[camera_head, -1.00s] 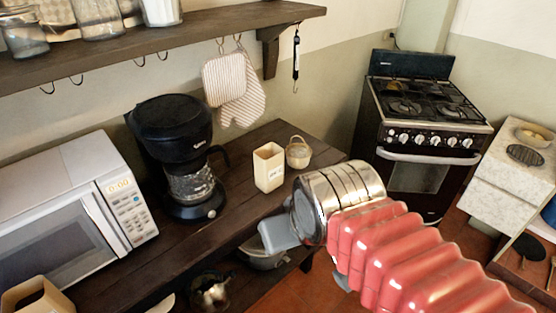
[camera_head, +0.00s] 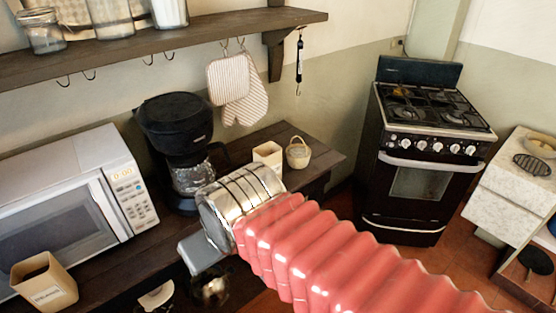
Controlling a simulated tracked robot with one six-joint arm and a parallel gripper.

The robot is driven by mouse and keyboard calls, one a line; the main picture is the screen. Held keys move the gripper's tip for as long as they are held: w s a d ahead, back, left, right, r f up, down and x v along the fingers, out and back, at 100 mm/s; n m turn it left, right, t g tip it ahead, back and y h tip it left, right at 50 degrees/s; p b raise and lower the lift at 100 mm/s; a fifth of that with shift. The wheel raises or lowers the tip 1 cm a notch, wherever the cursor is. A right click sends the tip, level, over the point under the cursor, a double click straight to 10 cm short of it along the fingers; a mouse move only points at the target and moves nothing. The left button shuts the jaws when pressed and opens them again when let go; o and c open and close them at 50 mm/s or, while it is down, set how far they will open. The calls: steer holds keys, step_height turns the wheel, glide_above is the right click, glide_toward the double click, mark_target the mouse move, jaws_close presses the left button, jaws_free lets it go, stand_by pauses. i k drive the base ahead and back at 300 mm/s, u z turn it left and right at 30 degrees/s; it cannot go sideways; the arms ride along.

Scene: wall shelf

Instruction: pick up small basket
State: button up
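The small basket (camera_head: 298,154) is a light woven basket with a raised handle. It stands upright on the dark wooden counter (camera_head: 325,158), near its right end, just right of a cream box. My gripper (camera_head: 203,257) shows as a grey part at the end of my arm, lower left of the basket and well apart from it. The silver end of my arm hides part of the counter and the cream box. I cannot see the fingertips clearly enough to tell whether they are open or shut.
The cream box (camera_head: 268,154) is close beside the basket. A black coffee maker (camera_head: 175,130) and a white microwave (camera_head: 70,210) stand to the left. Striped mitts (camera_head: 243,95) hang under the wall shelf (camera_head: 150,45). A stove (camera_head: 425,150) stands to the right, past the counter's end.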

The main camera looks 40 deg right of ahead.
mark_target(298, 155)
steer(key=u, duration=0.95)
steer(key=k, duration=0.75)
steer(key=z, duration=1.1)
steer(key=i, duration=1)
steer(key=z, duration=0.05)
